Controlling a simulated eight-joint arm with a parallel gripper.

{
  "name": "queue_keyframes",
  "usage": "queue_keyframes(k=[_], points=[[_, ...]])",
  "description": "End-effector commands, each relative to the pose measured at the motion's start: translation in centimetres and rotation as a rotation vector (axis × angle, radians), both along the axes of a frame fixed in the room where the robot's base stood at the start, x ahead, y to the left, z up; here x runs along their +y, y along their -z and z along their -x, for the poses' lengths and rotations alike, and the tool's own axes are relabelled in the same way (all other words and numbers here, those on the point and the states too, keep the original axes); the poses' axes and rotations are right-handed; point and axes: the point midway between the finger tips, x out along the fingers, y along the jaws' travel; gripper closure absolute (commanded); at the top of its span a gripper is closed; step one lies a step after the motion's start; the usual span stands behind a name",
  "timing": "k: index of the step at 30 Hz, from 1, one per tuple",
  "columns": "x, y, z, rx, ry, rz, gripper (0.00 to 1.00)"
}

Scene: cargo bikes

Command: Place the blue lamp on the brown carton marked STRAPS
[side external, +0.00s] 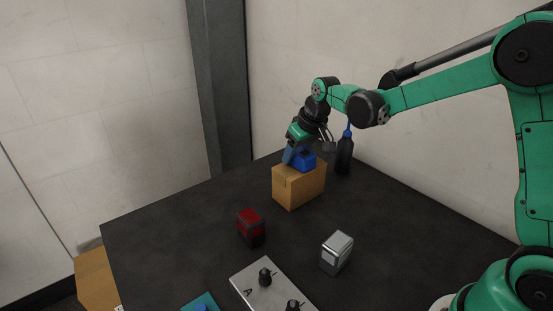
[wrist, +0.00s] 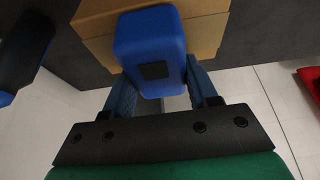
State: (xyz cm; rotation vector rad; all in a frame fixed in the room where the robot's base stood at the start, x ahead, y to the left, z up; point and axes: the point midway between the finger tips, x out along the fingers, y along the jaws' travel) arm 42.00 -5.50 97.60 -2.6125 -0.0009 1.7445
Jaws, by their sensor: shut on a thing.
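The blue lamp (side external: 307,162) is between the fingers of my gripper (side external: 296,158), right at the top of a brown carton (side external: 298,187). In the wrist view the lamp (wrist: 150,45) is a rounded blue block with a dark square on it, and my gripper (wrist: 165,95) is shut on it with a blue finger on each side. The carton (wrist: 97,22) shows beneath and beyond the lamp. The lamp appears to touch the carton's top, but a small gap cannot be ruled out. No STRAPS marking is readable on the carton.
A black bottle with a blue top (side external: 344,155) stands close right of the carton. A red and black lamp (side external: 251,227), a silver-grey box-shaped lamp (side external: 337,252) and a grey plate with black knobs (side external: 256,287) are nearer the front. The dark table (side external: 180,228) is clear on the left.

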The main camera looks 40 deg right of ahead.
Motion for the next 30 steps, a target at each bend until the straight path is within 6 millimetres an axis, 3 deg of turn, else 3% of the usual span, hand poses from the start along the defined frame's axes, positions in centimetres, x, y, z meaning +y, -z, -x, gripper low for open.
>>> queue_keyframes(k=[1, 3, 4, 17, 30], points=[[0.0, 0.0, 0.0, 0.000, 0.000, 0.000, 0.40], [0.0, 0.0, 0.0, 0.000, 0.000, 0.000, 0.20], [0.0, 0.0, 0.0, 0.000, 0.000, 0.000, 0.16], [0.0, -0.9, 0.2, 0.000, 0.000, 0.000, 0.16], [0.0, -8.8, 3.6, 0.000, 0.001, 0.000, 0.16]])
